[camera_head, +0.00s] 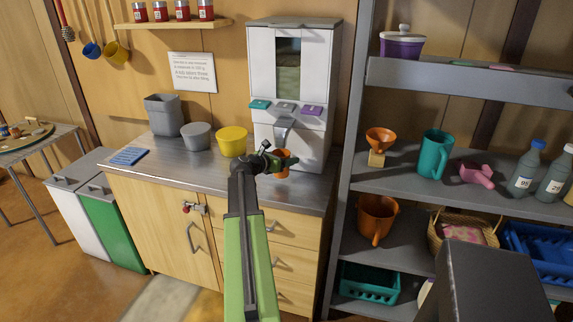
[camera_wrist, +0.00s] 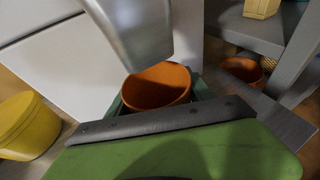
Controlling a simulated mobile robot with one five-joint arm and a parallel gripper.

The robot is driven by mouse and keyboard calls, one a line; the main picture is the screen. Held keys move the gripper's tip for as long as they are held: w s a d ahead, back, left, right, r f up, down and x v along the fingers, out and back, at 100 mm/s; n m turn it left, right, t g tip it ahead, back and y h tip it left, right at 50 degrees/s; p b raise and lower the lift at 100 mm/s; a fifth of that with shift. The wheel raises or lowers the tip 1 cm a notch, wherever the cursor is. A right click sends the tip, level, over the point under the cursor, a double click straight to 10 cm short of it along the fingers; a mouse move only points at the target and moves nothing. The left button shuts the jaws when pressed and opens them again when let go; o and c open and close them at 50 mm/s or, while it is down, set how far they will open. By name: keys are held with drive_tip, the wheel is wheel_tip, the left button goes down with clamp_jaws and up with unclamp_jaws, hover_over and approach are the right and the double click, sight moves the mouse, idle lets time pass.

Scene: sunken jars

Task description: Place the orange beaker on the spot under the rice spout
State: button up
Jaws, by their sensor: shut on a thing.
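The orange beaker (camera_head: 282,172) is in my gripper (camera_head: 284,162), just in front of the white rice dispenser (camera_head: 318,70). The wrist view shows its open orange mouth (camera_wrist: 157,86) between the jaws, and it looks empty. The grey metal spout (camera_head: 284,128) hangs above and close to the beaker; it also shows large in the wrist view (camera_wrist: 135,35). The spot under the spout is hidden by the gripper and beaker. I cannot tell whether the beaker touches the counter.
A yellow bowl (camera_head: 232,141), a grey bowl (camera_head: 196,136) and a grey bin (camera_head: 164,114) stand left on the metal counter (camera_head: 150,168). A grey shelf (camera_head: 470,85) stands close on the right, with an orange funnel (camera_head: 381,138) and a teal jug (camera_head: 434,154). Free counter lies at the front left.

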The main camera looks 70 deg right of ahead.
wheel_tip(320, 180, down, 4)
drive_tip(key=b, duration=0.2)
drive_tip(key=shift+r+b, duration=0.2)
drive_tip(key=shift+b, duration=0.2)
drive_tip(key=shift+r, duration=0.2)
drive_tip(key=shift+f, duration=0.15)
drive_tip(key=o, duration=1.5)
drive_tip(key=shift+r+p, duration=0.3)
drive_tip(key=shift+p, duration=0.05)
drive_tip(key=p+v, duration=0.3)
drive_tip(key=v, duration=0.9)
